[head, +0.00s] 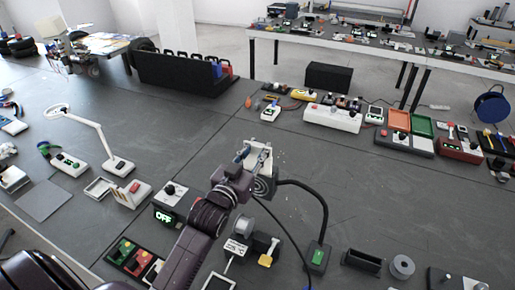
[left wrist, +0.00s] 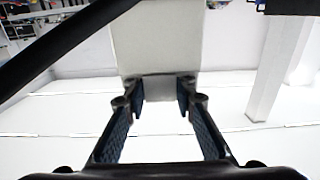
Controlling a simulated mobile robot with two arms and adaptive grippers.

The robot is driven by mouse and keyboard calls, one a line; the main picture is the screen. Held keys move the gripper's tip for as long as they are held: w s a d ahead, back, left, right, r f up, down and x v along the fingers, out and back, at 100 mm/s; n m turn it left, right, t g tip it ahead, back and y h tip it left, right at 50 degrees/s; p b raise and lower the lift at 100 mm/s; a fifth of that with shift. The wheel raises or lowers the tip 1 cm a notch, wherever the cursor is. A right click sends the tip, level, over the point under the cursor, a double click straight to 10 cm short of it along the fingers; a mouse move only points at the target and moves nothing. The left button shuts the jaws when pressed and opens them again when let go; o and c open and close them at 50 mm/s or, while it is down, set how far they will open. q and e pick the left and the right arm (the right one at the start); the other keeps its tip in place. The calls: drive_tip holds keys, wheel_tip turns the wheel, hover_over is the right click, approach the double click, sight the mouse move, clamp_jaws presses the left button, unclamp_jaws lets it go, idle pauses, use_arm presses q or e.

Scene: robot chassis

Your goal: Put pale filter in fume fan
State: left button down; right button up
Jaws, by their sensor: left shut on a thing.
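My left gripper (head: 252,155) is shut on the pale filter (head: 262,158), a flat whitish panel. In the left wrist view the filter (left wrist: 155,45) stands out beyond the fingertips (left wrist: 157,92), which grip its near end. In the head view the fume fan (head: 262,186), with a dark round grille, shows just beside and below the gripper and filter. My gripper and wrist hide part of the fan, and I cannot tell whether the filter touches it. My right gripper is not in view.
A black hose (head: 322,205) runs from the fan area to a box with a green switch (head: 318,257). A lamp (head: 95,135) and small devices stand left; a white power strip (head: 332,118) and trays lie behind.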

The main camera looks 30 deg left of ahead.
use_arm(q)
drive_tip(key=shift+f+b, duration=2.15)
drive_tip(key=shift+f, duration=1.15)
drive_tip(key=c, duration=1.5)
unclamp_jaws()
drive_tip(key=shift+s, duration=0.1)
drive_tip(key=s, duration=1.2)
drive_tip(key=shift+d, duration=0.35)
drive_tip(key=shift+w, duration=0.1)
